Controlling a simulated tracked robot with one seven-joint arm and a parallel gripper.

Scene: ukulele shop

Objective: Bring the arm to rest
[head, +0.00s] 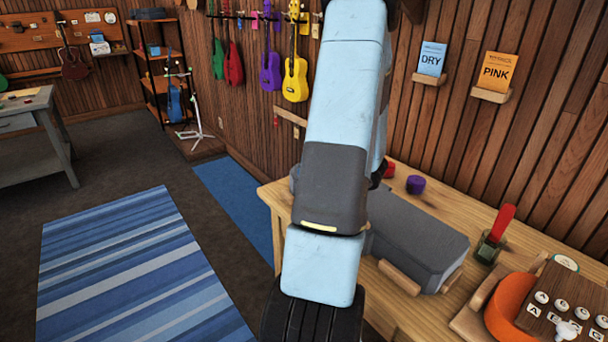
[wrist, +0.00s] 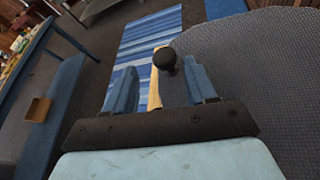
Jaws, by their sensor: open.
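My arm (head: 335,140), light blue and dark grey, reaches down through the middle of the head view, in front of the wooden bench. My gripper (wrist: 162,82) shows in the wrist view with its two blue fingers apart. A round black knob (wrist: 165,59) appears between the fingertips, with a strip of light wood below it. I cannot tell how far the knob is from the fingers, and nothing is visibly clamped. In the head view the gripper cannot be made out.
A grey case (head: 420,240) lies on the wooden bench (head: 453,203), right of my arm. A purple lid-like piece (head: 416,184), a green jar (head: 488,249) and an orange tuner-like device (head: 506,300) are also there. A striped blue rug (head: 135,265) covers open floor at left. A grey textured surface (wrist: 265,75) fills the wrist view's right.

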